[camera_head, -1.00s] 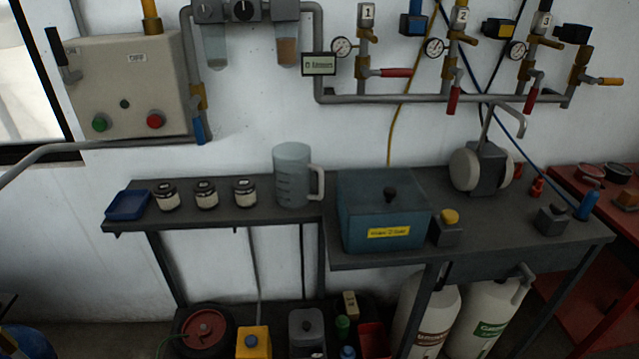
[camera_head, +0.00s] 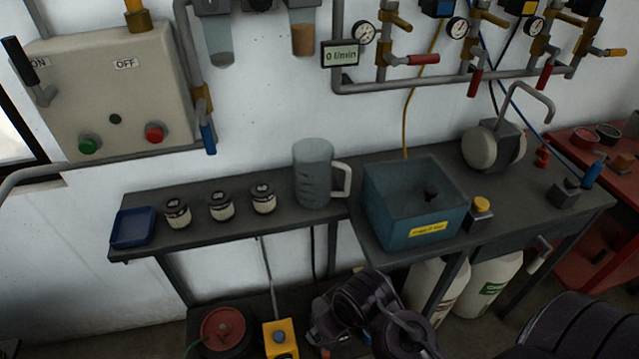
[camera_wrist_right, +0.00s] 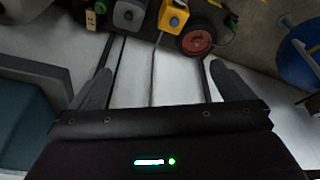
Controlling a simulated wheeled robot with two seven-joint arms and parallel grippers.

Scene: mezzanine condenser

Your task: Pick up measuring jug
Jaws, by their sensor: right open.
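The measuring jug (camera_head: 313,172) is a translucent grey-blue jug with a pale handle on its right side. It stands upright on the dark bench against the wall, between the small black-lidded jars and the blue box. My right arm shows at the bottom of the head view, below and in front of the bench; its fingertips cannot be made out there. In the right wrist view my right gripper (camera_wrist_right: 155,92) is open, its two fingers wide apart with nothing between them. The jug does not show in the wrist view. My left gripper is not in view.
Several jars, among them a jar (camera_head: 220,206), and a blue tray (camera_head: 132,228) stand left of the jug. The blue box (camera_head: 415,205) stands close on its right. Wall pipes and valves (camera_head: 422,59) run above. A yellow block (camera_head: 280,338) is on the lower shelf.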

